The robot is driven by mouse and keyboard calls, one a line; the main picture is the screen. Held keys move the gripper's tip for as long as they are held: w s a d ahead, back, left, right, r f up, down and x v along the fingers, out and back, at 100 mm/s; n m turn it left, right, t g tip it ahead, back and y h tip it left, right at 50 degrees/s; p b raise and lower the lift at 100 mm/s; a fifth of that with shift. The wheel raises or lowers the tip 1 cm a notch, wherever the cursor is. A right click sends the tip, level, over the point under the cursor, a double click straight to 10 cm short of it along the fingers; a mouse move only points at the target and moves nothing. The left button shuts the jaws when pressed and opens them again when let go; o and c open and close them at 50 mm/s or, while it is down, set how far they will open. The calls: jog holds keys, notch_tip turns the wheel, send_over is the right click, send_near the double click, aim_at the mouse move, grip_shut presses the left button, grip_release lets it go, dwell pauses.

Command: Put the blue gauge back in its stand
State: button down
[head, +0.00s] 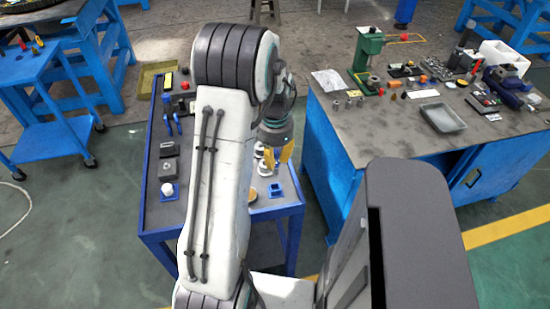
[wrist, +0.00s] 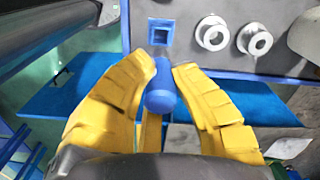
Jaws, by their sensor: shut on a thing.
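The blue gauge (wrist: 160,92) is a rounded blue cylinder between the yellow fingers of my gripper (wrist: 160,72) in the wrist view. My gripper is shut on it. The stand (wrist: 161,32) is a small blue square holder with a square opening, on the grey cart top just beyond the fingertips. In the head view the stand (head: 275,190) is near the cart's front right corner, and my gripper (head: 277,160) is above and behind it. The gauge cannot be made out in the head view. Its lower end and its height above the cart are unclear.
Two pale rings (wrist: 212,34) (wrist: 254,39) stand right of the stand. A round tan disc (head: 251,194) and a white-topped knob (head: 167,189) are left of it. The blue cart (head: 220,222) has an open front edge. A crowded workbench (head: 385,130) stands at right.

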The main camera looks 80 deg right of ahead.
aim_at(275, 173)
jog(key=shift+f, duration=0.1)
dwell(0.3)
jog(key=shift+f+b, duration=2.45)
jog(key=shift+f, duration=0.35)
jog(key=shift+m, duration=1.1)
jog(key=shift+m, duration=1.4)
jog(key=shift+f+b, duration=0.25)
jog(key=shift+b, duration=0.1)
